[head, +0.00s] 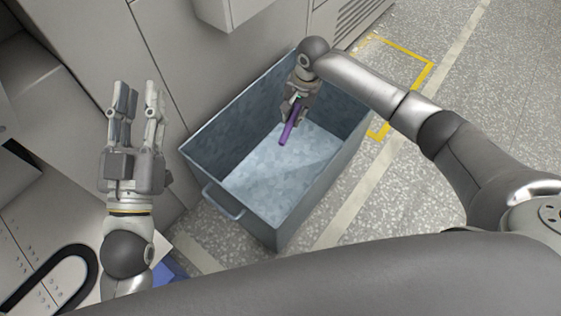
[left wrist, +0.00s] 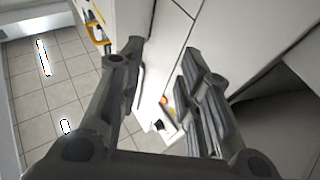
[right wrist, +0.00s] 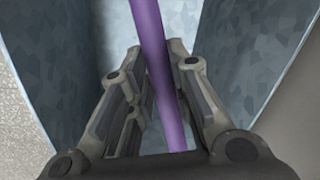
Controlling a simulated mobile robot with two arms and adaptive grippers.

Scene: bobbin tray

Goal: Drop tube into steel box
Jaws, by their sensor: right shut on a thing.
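A purple tube (head: 287,134) is held by my right gripper (head: 294,115) over the open steel box (head: 232,211). The tube slants downward, its lower end pointing to the box's floor. In the right wrist view the tube (right wrist: 149,30) runs between the fingers of my right gripper (right wrist: 155,58), which are closed on it. The box walls (right wrist: 225,45) show around it there. The box looks empty inside. My left gripper (head: 140,90) is left of the box, raised, with its fingers apart. The left wrist view shows the left gripper (left wrist: 160,65) with nothing between its fingers.
The box has a handle (head: 222,203) on its near left side. Grey cabinet panels (head: 90,40) stand to the left. Yellow floor tape (head: 425,75) lies right of the box on open speckled floor. A blue object (head: 170,268) is partly hidden at the lower left.

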